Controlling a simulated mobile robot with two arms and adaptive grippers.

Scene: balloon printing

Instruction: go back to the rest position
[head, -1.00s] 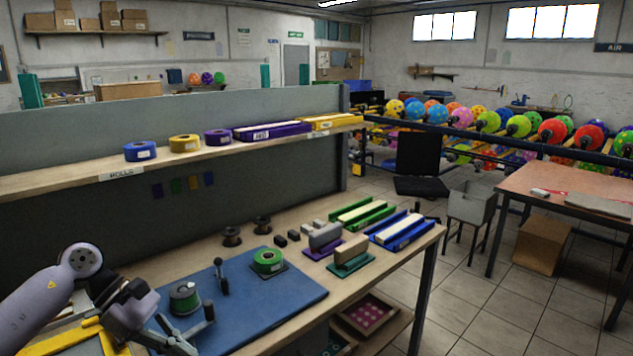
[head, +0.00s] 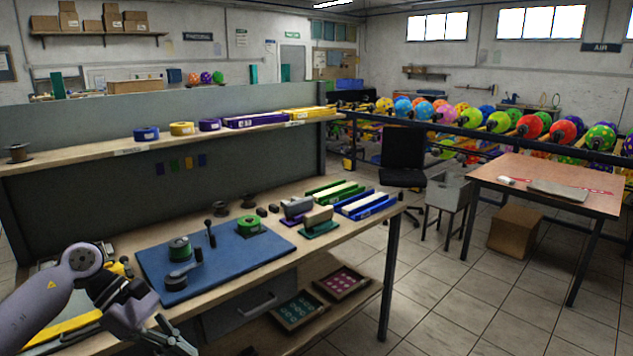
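My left gripper (head: 168,338) is low at the left, in front of the workbench (head: 345,236), pointing down toward the bottom edge of the head view. Its fingers are small and partly cut off, so I cannot tell whether they are open or shut. Nothing is clearly seen held in it. A blue mat (head: 232,258) lies on the bench beyond the gripper. On the mat are a green spool (head: 179,250), a green roll (head: 248,224), an upright black lever (head: 210,233) and a dark handled tool (head: 180,275). My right gripper is not in view.
Green trays (head: 335,192) and blue trays (head: 366,204) sit at the bench's right end. A shelf (head: 105,155) with rolls runs above. A chair (head: 403,160), a red-topped table (head: 545,180) and a cardboard box (head: 516,232) stand right, with open tiled floor between.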

